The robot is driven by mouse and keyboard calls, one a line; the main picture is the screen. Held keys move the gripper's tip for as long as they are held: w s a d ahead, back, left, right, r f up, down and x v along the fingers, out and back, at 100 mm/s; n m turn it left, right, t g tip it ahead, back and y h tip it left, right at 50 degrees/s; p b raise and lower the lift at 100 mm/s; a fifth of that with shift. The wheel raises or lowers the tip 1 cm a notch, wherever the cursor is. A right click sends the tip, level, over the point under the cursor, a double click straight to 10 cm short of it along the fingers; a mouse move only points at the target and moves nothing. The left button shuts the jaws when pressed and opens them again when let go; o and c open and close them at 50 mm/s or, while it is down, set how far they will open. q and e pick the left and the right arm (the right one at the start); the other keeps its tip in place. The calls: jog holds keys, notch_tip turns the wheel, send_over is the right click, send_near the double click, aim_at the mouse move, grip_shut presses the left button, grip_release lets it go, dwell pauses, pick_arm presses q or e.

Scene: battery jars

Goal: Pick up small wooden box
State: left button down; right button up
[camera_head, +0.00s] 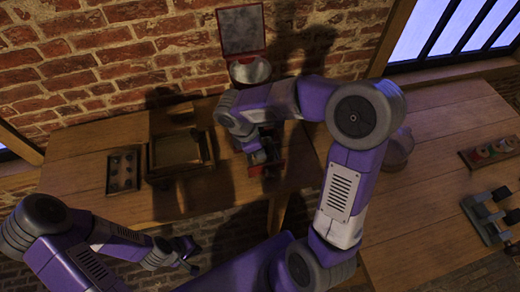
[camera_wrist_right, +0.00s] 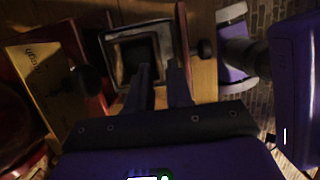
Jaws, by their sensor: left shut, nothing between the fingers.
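A square, open wooden box (camera_head: 178,150) stands on the left table, left of my right gripper. In the right wrist view, a small square box with a pale rim and dark inside (camera_wrist_right: 115,52) lies beyond my fingertips; I cannot tell whether it is the same box. My right gripper (camera_wrist_right: 160,72) points down over the table with its fingers apart and nothing seen between them. In the head view it is partly hidden by my arm, over a red object (camera_head: 276,168). My left gripper (camera_head: 190,258) is shut and empty, low in front of the table edge.
A plate with several round recesses (camera_head: 122,171) lies at the left. An open red case (camera_head: 241,30) and a round bowl (camera_head: 250,70) stand by the brick wall. A gold plate (camera_wrist_right: 45,75) and dark knob (camera_wrist_right: 87,80) are near my right gripper.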

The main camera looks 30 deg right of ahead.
aim_at(269, 150)
jog(key=b+x, duration=0.1)
jog(key=x, duration=0.3)
jog(key=shift+w+f, duration=0.15)
jog(key=shift+f, duration=0.25)
grip_shut()
jog(key=shift+r, duration=0.2)
